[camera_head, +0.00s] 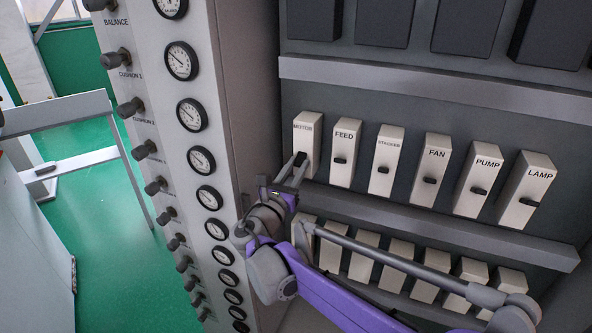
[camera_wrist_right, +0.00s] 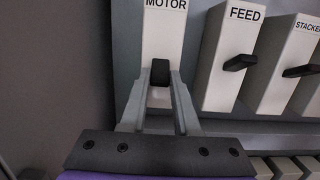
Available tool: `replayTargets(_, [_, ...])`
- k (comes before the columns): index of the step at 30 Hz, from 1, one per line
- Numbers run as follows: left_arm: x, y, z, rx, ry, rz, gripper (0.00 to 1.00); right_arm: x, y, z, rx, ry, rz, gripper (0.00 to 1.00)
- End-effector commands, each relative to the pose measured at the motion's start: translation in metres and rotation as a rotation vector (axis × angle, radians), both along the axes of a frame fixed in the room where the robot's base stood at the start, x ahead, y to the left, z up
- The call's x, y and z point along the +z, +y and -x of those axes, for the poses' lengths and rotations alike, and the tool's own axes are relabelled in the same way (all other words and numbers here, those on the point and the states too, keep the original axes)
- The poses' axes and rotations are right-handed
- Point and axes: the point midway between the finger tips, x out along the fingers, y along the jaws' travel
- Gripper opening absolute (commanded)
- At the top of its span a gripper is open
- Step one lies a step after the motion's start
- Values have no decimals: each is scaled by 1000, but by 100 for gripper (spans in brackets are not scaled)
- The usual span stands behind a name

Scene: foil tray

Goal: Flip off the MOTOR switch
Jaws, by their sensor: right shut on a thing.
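The MOTOR switch (camera_head: 308,133) is the leftmost pale box in the upper row on the dark panel. Its label reads clearly in the right wrist view, where the box (camera_wrist_right: 163,38) stands straight ahead. Its short black lever (camera_wrist_right: 160,70) lies between the fingertips of my right gripper (camera_wrist_right: 159,85). In the head view my right gripper (camera_head: 297,162) reaches up from below to the lower part of this box and is shut on the lever. The fingertips partly hide the lever there. My left gripper is not in view.
FEED (camera_head: 345,145), STACKER (camera_head: 386,155), FAN (camera_head: 431,165), PUMP (camera_head: 479,175) and LAMP (camera_head: 526,185) switches stand to the right. A grey ledge (camera_head: 450,236) runs below them, above another row of boxes. A gauge column (camera_head: 165,110) with knobs stands left.

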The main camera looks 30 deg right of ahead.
Motion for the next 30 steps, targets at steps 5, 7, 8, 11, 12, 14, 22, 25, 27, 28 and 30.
replayTargets(5, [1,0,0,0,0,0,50,-1,0,0,-1,0,-4,0])
replayTargets(7, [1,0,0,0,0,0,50,-1,0,1,-1,1,-4,32])
replayTargets(8, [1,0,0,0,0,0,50,-1,0,1,-1,1,-4,37])
replayTargets(11, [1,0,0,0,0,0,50,-1,0,0,-1,1,-4,55])
replayTargets(12, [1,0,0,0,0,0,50,-1,0,0,-1,1,-4,60])
replayTargets(14, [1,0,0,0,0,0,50,-1,0,0,-1,0,-4,60])
replayTargets(22, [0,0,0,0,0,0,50,-1,3,2,1,0,-3,60])
replayTargets(25, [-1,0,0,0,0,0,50,-3,12,8,3,0,-5,60])
replayTargets(27, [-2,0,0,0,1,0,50,-5,21,15,4,1,-5,60])
replayTargets(28, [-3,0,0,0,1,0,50,-6,26,19,4,1,-5,60])
replayTargets(30, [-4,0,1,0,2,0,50,-8,38,28,5,1,-5,60])
